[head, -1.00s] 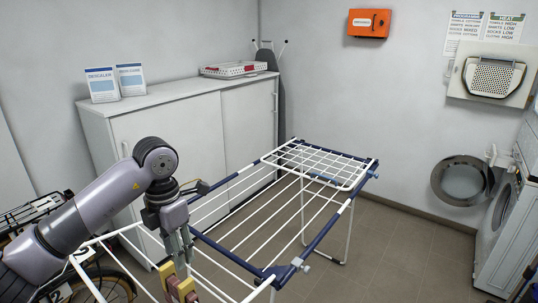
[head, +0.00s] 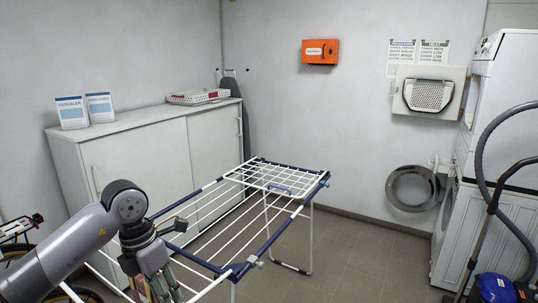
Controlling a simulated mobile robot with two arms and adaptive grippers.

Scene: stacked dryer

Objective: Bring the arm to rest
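My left arm comes in from the lower left in the head view. Its gripper (head: 158,288) points down at the bottom edge, beside the near left end of the drying rack (head: 225,268). The fingers look apart, but their tips run to the picture's edge, and I cannot tell whether anything is between them. My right gripper is not in view.
A white cabinet (head: 150,158) stands behind the rack. The stacked machines (head: 490,190) stand at the right with a round door (head: 413,188) swung open. A blue vacuum cleaner (head: 494,288) with a hose is at the lower right. Floor (head: 345,265) between is clear.

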